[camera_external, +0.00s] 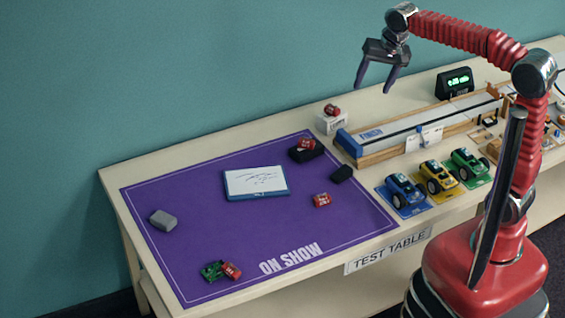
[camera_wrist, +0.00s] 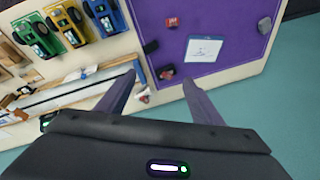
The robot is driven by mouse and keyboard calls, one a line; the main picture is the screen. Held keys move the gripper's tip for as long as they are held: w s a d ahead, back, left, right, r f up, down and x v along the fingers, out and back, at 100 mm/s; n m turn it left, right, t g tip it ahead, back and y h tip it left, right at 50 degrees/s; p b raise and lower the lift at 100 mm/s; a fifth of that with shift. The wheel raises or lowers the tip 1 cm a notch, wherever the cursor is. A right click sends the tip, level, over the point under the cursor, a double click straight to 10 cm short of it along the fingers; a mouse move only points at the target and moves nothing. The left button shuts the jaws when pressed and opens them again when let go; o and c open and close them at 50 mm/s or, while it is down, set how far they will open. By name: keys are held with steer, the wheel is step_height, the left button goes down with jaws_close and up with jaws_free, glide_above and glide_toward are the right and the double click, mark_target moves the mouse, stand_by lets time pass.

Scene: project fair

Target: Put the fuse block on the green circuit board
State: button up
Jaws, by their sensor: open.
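Several similar red blocks show, and I cannot tell which is the fuse block. One red block (camera_external: 322,200) lies alone on the purple mat and also shows in the wrist view (camera_wrist: 172,22). The green circuit board (camera_external: 212,270) is at the mat's front left in the external view. Another red block (camera_external: 231,271) is at its right side; whether it rests on the board or beside it is unclear. My gripper (camera_external: 373,90) is open and empty, high above the back of the table. Its two fingers also show in the wrist view (camera_wrist: 159,80).
The purple mat (camera_external: 200,222) also holds a white tablet (camera_external: 256,182), a grey block (camera_external: 163,220), a black piece (camera_external: 341,173) and a red block on a black base (camera_external: 306,151). A white box (camera_external: 331,123), a wooden track (camera_external: 375,153) and toy cars (camera_external: 437,178) stand right.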

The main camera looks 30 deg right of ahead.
steer(key=s+d+f+n, duration=0.1)
steer(key=s+d+f, duration=0.2)
steer(key=s+d, duration=0.2)
steer(key=s+d+f+n+t, duration=0.1)
steer(key=s+d+f+n, duration=0.1)
steer(key=s+d, duration=0.4)
steer(key=s+d+f+n+t+h, duration=0.1)
steer(key=s+d+f, duration=0.3)
steer(key=s+d, duration=0.2)
steer(key=shift+s+d+f+n, duration=0.25)
steer(key=shift+s+n, duration=0.05)
steer(key=shift+s, duration=0.35)
stand_by(0.8)
steer(key=shift+c, duration=1)
